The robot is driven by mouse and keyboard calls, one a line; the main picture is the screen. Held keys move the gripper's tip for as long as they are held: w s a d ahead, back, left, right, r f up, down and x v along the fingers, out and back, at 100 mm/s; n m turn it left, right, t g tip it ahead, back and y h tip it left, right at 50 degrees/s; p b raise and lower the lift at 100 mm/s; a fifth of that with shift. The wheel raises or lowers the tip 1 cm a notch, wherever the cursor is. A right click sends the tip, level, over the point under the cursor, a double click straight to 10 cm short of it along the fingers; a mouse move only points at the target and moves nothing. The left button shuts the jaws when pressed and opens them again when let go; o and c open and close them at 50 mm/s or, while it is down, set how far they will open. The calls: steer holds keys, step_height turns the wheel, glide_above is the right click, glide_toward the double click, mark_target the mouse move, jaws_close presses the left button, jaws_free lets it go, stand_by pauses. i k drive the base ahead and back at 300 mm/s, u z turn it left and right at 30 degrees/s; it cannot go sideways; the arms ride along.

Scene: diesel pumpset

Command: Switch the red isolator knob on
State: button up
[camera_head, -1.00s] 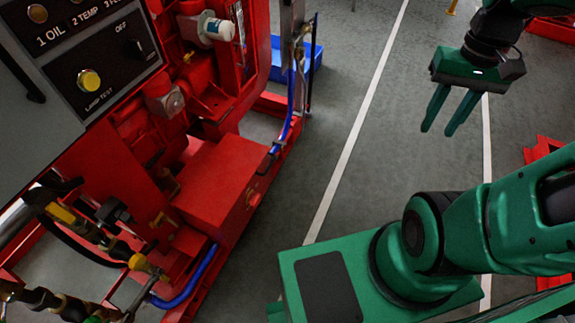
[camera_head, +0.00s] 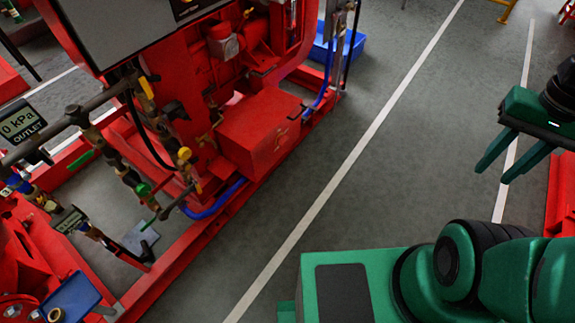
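The red pumpset (camera_head: 205,85) stands on the left, with a red box (camera_head: 262,128) low on its side. My gripper (camera_head: 493,177) is at the right edge, over the floor and far from the box. Its two green fingers are apart and nothing shows between them.
Pipes with valves and an outlet gauge (camera_head: 24,123) reading 0 kPa are at the left. A blue tray (camera_head: 345,46) lies behind the pumpset. The grey floor (camera_head: 390,150) between pumpset and gripper is clear, with white lines. Red structure (camera_head: 562,195) stands at the right edge.

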mark_target(282, 139)
steer(key=k, duration=0.65)
steer(key=z, duration=0.85)
steer(key=i, duration=1.95)
steer(key=u, duration=0.95)
